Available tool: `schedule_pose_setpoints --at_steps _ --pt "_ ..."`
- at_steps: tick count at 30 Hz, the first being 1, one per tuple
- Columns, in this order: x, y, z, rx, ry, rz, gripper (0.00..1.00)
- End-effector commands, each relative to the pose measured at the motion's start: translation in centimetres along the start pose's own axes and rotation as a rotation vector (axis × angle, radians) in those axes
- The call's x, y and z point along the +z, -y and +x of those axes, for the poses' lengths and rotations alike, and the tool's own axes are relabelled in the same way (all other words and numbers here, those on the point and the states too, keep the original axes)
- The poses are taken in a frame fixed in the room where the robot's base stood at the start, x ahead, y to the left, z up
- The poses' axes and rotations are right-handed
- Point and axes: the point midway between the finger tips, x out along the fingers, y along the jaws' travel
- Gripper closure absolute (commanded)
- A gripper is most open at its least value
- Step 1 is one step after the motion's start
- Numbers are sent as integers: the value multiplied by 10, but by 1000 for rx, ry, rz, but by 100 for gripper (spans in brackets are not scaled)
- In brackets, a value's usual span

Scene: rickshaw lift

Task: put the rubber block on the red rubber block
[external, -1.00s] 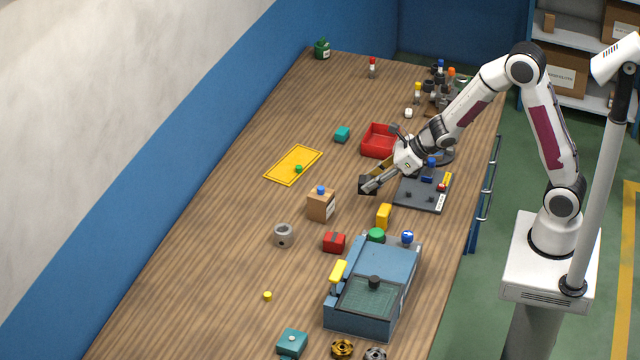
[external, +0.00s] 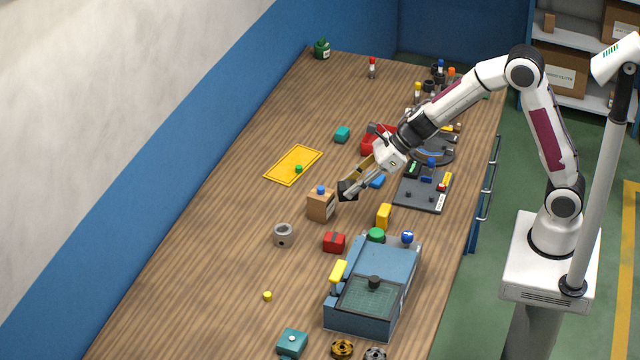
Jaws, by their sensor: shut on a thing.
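My gripper (external: 350,188) is shut on a small dark block (external: 346,191), which looks like the rubber block; the fingers partly hide it. It is held near the cardboard box with the blue knob, and I cannot tell the exact height above the table. The red rubber block (external: 334,242) sits on the wooden table (external: 225,240), lower in the picture than my gripper and slightly to its left. Nothing is seen on top of it.
A cardboard box (external: 320,206) stands just left of my gripper. A yellow block (external: 384,215), a green round piece (external: 376,235) and a blue case (external: 377,290) lie around the red block. A grey ring (external: 284,235) is to its left. The table's left side is mostly clear.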

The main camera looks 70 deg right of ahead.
Motion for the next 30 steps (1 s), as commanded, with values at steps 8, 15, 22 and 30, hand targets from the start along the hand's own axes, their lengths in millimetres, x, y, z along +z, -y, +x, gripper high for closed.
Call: schedule_pose_setpoints --at_steps 8,15,22,30 --pt "26 -30 4 83 2 -85 95" --pt "48 -62 7 174 0 -175 95" --pt "61 -80 7 229 1 -230 95" --pt "62 -82 7 236 0 -236 95"
